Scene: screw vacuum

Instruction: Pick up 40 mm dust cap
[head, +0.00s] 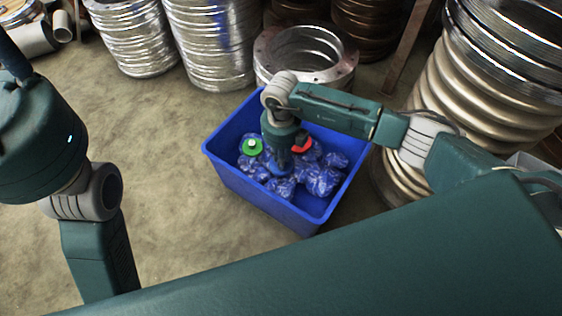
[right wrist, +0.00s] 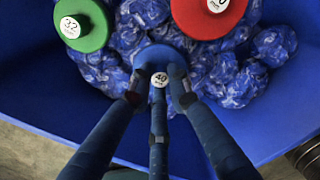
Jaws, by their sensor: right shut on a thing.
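The 40 mm dust cap is a round blue cap (right wrist: 152,54) with a white label reading 40, seen in the right wrist view. It is among crumpled blue plastic bags (head: 322,181) inside the blue box (head: 262,200). My right gripper (head: 279,163) reaches down into the box. In the right wrist view its three dark fingers (right wrist: 158,88) are closed around the middle of the blue cap, by the label. In the head view the arm and gripper largely hide the cap. My left arm shows at the left, but its gripper is out of view.
A green cap (right wrist: 84,25) labelled 32 and a red cap (right wrist: 208,14) lie on the bags close by. The box walls surround the gripper. Metal bellows (head: 208,45) and a flanged ring (head: 305,55) stand behind; tall bellows (head: 470,85) stand right. Floor to the left is clear.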

